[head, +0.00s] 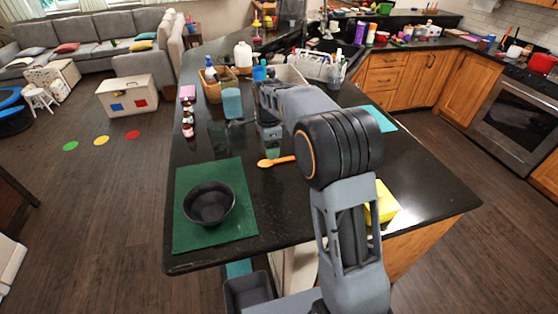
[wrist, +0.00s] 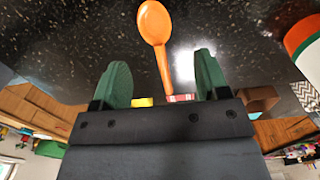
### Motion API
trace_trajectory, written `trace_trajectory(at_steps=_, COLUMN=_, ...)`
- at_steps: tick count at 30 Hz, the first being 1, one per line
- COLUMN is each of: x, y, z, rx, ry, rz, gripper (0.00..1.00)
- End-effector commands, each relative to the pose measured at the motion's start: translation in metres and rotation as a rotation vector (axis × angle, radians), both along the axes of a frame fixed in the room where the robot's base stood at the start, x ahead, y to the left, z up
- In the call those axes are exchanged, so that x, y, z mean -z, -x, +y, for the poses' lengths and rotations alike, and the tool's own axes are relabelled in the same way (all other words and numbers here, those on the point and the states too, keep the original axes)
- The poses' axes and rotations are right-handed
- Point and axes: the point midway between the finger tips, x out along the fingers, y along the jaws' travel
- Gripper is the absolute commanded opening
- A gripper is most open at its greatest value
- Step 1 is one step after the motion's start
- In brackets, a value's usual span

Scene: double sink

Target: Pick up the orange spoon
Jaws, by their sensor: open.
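The orange spoon (head: 268,162) lies on the black counter (head: 290,205), bowl to the left, with its right end behind my arm in the head view. In the wrist view the spoon (wrist: 154,22) shows at the top, its handle running down between my two green fingertips. My gripper (wrist: 162,72) is open and empty, with a finger on either side of the handle. I cannot tell how far it stands above the spoon. In the head view my gripper (head: 269,138) points down just behind the spoon.
A dark bowl (head: 209,203) stands on a green mat (head: 245,226) at the front left. A yellow item (head: 384,203) lies partly behind my arm on the right. Small bottles (head: 188,122) stand along the left edge. Baskets and a dish rack (head: 313,66) are at the back.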

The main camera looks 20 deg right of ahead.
Motion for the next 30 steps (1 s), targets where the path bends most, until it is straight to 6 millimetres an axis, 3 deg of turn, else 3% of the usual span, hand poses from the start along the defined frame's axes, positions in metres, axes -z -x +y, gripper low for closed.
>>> trace_trajectory(at_steps=12, x=0.046, y=0.004, z=-0.005, rx=0.003, ry=0.0, rz=0.004, gripper=0.68)
trace_trajectory(at_steps=22, x=0.052, y=0.003, z=-0.005, rx=0.003, ry=0.0, rz=0.001, gripper=0.68)
trace_trajectory(at_steps=30, x=0.052, y=0.003, z=-0.005, rx=0.003, ry=0.0, rz=0.001, gripper=0.43)
